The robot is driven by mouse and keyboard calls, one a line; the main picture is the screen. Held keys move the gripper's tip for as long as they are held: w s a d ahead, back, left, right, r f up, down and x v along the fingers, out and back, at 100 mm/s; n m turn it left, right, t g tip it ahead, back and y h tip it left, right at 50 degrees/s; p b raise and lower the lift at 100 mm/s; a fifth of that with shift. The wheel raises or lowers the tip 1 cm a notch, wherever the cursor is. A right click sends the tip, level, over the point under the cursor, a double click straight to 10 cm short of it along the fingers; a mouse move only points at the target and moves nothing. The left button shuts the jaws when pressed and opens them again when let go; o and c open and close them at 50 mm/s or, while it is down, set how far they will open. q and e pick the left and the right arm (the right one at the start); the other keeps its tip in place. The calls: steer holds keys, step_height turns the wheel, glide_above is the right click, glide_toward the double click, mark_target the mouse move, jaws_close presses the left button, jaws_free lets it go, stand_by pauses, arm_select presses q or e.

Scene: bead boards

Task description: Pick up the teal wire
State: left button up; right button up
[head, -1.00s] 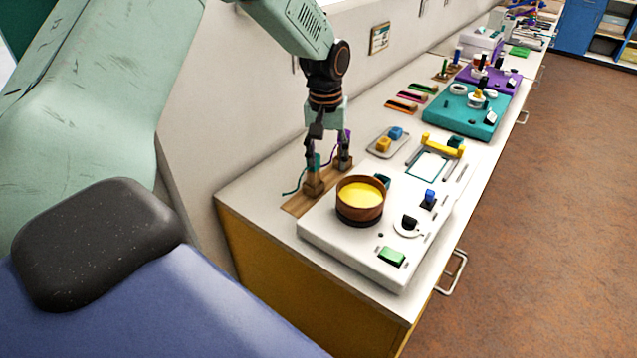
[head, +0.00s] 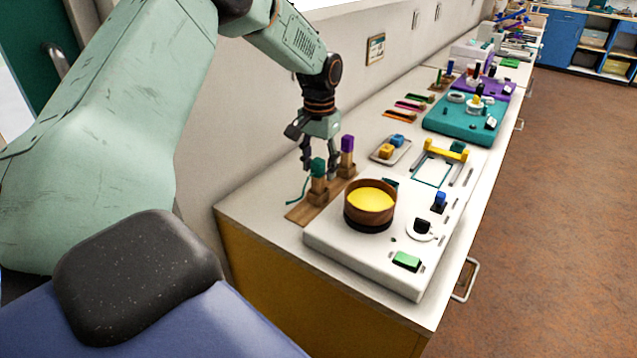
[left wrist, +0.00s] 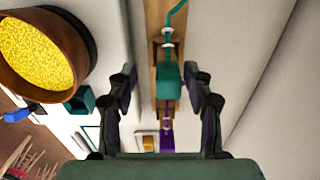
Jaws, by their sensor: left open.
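The teal wire shows as a teal block (head: 318,167) standing upright in a wooden holder, with a thin teal cord (head: 301,190) hanging from its left side. In the left wrist view the teal block (left wrist: 169,82) lies between the two fingers, and its cord (left wrist: 176,16) runs up the picture. My left gripper (head: 320,165) is open just at the teal block, its fingers pointing down; in the left wrist view (left wrist: 162,80) its fingers flank the block with gaps on both sides. I cannot tell whether it touches. My right gripper is not in view.
A purple block (head: 347,144) stands in a second wooden holder just behind. A brown bowl of yellow beads (head: 370,203) sits close on the white board (head: 345,250). A wall runs along the left. A small tray (head: 404,153) with yellow and blue blocks lies farther back.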

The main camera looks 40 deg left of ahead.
mark_target(317, 176)
arm_select(q)
steer(key=f, duration=0.2)
steer(key=a+f, duration=0.1)
steer(key=f, duration=0.1)
steer(key=shift+w+b, duration=0.1)
steer(key=shift+b, duration=0.3)
steer(key=shift+w+f, duration=0.2)
steer(key=shift+f, duration=0.35)
steer(key=shift+d+r, duration=0.1)
steer(key=shift+s, duration=0.15)
steer(key=shift+c, duration=0.9)
steer(key=c, duration=0.6)
jaws_close()
